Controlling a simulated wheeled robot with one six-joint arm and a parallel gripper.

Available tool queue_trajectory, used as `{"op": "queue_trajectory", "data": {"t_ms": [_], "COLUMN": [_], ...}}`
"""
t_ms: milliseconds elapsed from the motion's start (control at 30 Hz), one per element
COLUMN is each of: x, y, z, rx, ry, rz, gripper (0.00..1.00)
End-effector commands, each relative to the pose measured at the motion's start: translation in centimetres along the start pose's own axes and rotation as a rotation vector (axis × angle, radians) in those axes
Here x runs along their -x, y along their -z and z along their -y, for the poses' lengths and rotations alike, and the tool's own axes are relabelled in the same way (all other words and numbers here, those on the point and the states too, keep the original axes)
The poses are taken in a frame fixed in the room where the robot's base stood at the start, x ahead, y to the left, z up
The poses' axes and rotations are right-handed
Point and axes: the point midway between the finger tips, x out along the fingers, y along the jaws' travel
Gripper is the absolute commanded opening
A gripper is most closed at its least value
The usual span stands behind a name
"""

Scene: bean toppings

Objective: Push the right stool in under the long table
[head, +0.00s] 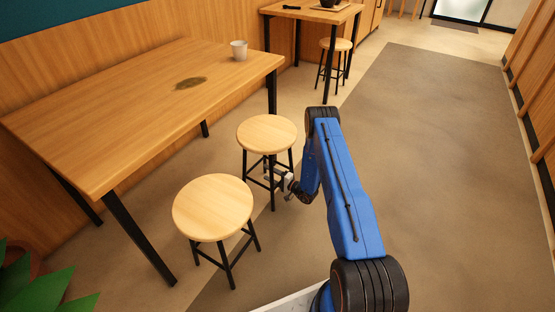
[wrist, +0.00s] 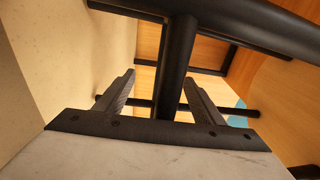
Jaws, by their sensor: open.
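The long table (head: 130,95) has a wooden top and black legs and stands along the wall at the left. The right stool (head: 267,133), with a round wooden seat and black legs, stands upright outside the table's front edge. My gripper (head: 271,175) is low at this stool's legs, below seat height, partly hidden in the head view. In the wrist view my open gripper (wrist: 158,78) has a black stool leg (wrist: 175,65) between its two fingers. I cannot tell whether the fingers touch the leg.
A second, matching stool (head: 213,208) stands nearer, to the left, also outside the table. Another table (head: 312,12) with a stool (head: 335,45) is farther back. The floor at right (head: 440,150) is clear.

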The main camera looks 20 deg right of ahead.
Motion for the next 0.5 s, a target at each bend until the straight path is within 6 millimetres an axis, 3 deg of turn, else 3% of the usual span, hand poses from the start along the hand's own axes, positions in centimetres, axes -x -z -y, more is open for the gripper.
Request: {"op": "queue_trajectory", "data": {"t_ms": [500], "x": [-3.0], "y": [-0.1], "z": [0.0], "rx": [0.001], "ry": [0.000], "rz": [0.002], "gripper": [0.62]}}
